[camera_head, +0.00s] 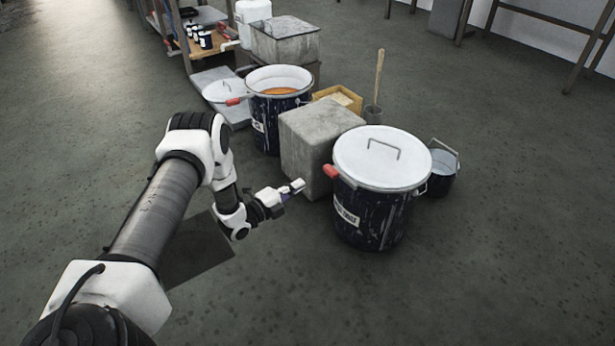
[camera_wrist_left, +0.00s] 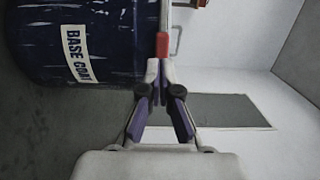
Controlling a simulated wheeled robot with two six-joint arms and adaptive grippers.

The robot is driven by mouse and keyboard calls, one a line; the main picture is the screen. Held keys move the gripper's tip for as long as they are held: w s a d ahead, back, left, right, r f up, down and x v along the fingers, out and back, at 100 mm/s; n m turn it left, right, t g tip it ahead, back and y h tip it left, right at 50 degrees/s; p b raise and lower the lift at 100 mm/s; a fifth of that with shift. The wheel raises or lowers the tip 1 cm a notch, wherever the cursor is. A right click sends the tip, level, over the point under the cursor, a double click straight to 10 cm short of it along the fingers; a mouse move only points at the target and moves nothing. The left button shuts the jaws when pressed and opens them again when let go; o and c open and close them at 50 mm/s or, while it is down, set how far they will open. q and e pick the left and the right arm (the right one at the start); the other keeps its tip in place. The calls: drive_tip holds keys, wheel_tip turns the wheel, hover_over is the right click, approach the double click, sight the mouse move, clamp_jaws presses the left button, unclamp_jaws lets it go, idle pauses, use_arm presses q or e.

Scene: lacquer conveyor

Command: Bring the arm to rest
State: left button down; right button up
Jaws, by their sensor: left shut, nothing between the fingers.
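My left gripper (camera_head: 296,187) is shut and empty, held low in front of the grey block and left of the lidded drum. In the left wrist view the gripper's (camera_wrist_left: 160,78) fingers are closed together, with the red tab (camera_wrist_left: 162,45) just beyond the tips. I cannot tell whether they touch it. The dark lidded drum (camera_head: 365,222) carries a white lid (camera_head: 382,155) and a red tab (camera_head: 331,171) on its left rim. Its side and "BASE COAT" label (camera_wrist_left: 80,52) fill the upper left of the wrist view. My right gripper is not in view.
A grey block (camera_head: 310,155) stands behind the gripper. Behind it are an open drum (camera_head: 268,108) with orange contents, a yellow box (camera_head: 340,97) and a grey crate (camera_head: 285,42). A small bucket (camera_head: 442,175) stands right. The front floor (camera_head: 480,300) is clear.

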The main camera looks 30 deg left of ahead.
use_arm(q)
drive_tip(key=a+p+v, duration=0.1)
drive_tip(key=p+v, duration=0.1)
drive_tip(key=v, duration=0.3)
drive_tip(key=w+d+r+m+h, duration=0.15)
drive_tip(key=d+r, duration=0.25)
drive_tip(key=d, duration=0.6)
drive_tip(key=s+d+f+n+g+y+p, duration=0.1)
drive_tip(key=s+d+f+n+g, duration=0.15)
drive_tip(key=d, duration=0.25)
drive_tip(key=s+d+f+n+g+y+p, duration=0.1)
drive_tip(key=s+d+f+n+g, duration=0.1)
drive_tip(key=s+d+n+g, duration=0.3)
drive_tip(key=s+a+f+n+g+y, duration=0.15)
drive_tip(key=s+n+g, duration=0.5)
drive_tip(key=s, duration=0.65)
drive_tip(key=s+f+n+g+y, duration=0.35)
drive_tip(key=s+n, duration=0.55)
drive_tip(key=s, duration=0.4)
wheel_tip(320, 180, up, 38)
drive_tip(key=p, duration=3.7)
drive_tip(key=shift+r+p, duration=0.2)
drive_tip(key=shift+p, duration=0.15)
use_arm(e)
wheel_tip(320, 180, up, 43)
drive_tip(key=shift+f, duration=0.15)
